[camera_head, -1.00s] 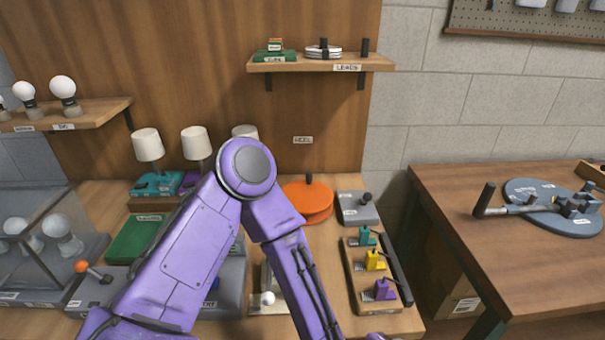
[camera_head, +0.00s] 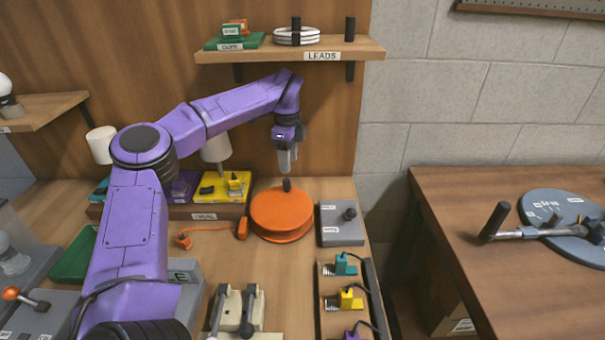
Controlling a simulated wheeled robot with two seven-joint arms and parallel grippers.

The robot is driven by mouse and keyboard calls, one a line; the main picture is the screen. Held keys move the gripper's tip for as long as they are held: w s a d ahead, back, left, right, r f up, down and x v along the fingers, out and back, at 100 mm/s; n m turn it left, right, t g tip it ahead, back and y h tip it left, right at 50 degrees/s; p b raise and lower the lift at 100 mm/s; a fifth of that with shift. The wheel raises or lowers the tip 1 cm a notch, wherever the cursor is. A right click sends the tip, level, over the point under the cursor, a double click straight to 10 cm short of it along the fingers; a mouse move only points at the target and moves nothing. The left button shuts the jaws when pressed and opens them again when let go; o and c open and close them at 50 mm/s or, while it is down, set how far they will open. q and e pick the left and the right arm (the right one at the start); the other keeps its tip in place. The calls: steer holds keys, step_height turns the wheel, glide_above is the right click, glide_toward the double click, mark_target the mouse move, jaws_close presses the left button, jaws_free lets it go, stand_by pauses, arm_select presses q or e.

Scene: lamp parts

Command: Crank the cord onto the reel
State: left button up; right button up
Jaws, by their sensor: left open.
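The orange reel (camera_head: 282,214) lies flat on the wooden bench, with a short black crank knob (camera_head: 287,185) standing up at its far edge. An orange cord (camera_head: 207,229) with plug-like ends lies on the bench just left of the reel. My left gripper (camera_head: 287,165) points down directly above the knob, open, its fingertips close to the knob's top. I cannot tell whether the fingers reach around the knob. My right gripper is not in view.
A grey box with a black knob (camera_head: 340,222) stands just right of the reel. A rack of coloured plugs (camera_head: 346,297) is in front of it. A yellow lamp base (camera_head: 222,187) stands behind the cord. The LEADS shelf (camera_head: 290,52) hangs above my left forearm.

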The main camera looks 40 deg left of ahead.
mark_target(286, 180)
arm_select(q)
steer(key=s+f, duration=0.1)
steer(key=s+f+p, duration=0.1)
steer(key=s+f, duration=0.1)
steer(key=shift+d+f, duration=0.1)
steer(key=shift+d, duration=0.1)
steer(key=f, duration=0.1)
steer(key=w+f, duration=0.1)
steer(key=f, duration=0.1)
steer(key=shift+w+f, duration=0.1)
steer(key=shift+w, duration=0.35)
steer(key=shift+s, duration=0.2)
steer(key=shift+s+r, duration=0.2)
steer(key=shift+r, duration=0.05)
steer(key=c, duration=0.5)
jaws_close()
steer(key=shift+f, duration=0.1)
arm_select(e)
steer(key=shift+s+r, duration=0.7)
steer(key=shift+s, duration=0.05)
